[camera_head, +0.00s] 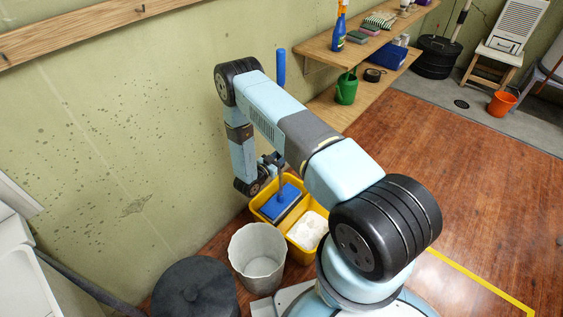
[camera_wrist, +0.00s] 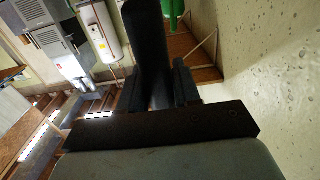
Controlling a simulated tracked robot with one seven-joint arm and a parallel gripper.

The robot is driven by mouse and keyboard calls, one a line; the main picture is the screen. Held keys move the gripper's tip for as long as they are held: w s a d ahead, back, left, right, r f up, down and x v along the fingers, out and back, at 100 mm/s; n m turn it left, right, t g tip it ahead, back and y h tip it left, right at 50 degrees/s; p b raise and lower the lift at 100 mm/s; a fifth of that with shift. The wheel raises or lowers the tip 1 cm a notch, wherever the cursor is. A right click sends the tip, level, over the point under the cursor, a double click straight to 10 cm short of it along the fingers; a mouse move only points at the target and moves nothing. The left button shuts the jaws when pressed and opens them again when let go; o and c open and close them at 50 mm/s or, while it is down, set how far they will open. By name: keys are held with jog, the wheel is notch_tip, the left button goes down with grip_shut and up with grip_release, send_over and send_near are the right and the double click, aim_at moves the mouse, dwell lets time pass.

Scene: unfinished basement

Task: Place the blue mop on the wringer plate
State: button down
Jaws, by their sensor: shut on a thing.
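The blue mop has a blue grip (camera_head: 281,68) standing upright above my arm. Its flat blue head (camera_head: 279,197) is low, over the back-left part of a yellow bucket (camera_head: 257,209). My gripper (camera_head: 273,163) is shut around the mop's shaft just above the head, partly hidden by my arm. In the wrist view the shaft (camera_wrist: 147,45) is a dark bar between the dark fingers of my gripper (camera_wrist: 158,90). The wringer plate is not clearly visible; I cannot tell whether the head touches it.
White material (camera_head: 308,229) fills the bucket's front-right part. A grey bin (camera_head: 257,257) and a dark lidded bin (camera_head: 195,289) stand to the left. The wall is close behind. Wooden shelves (camera_head: 350,55) hold bottles and a green can (camera_head: 347,88). The right floor is open.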

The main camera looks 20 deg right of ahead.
jog(key=shift+f, duration=1.5)
jog(key=c, duration=0.8)
grip_release()
jog(key=shift+f, duration=0.1)
jog(key=v, duration=1.2)
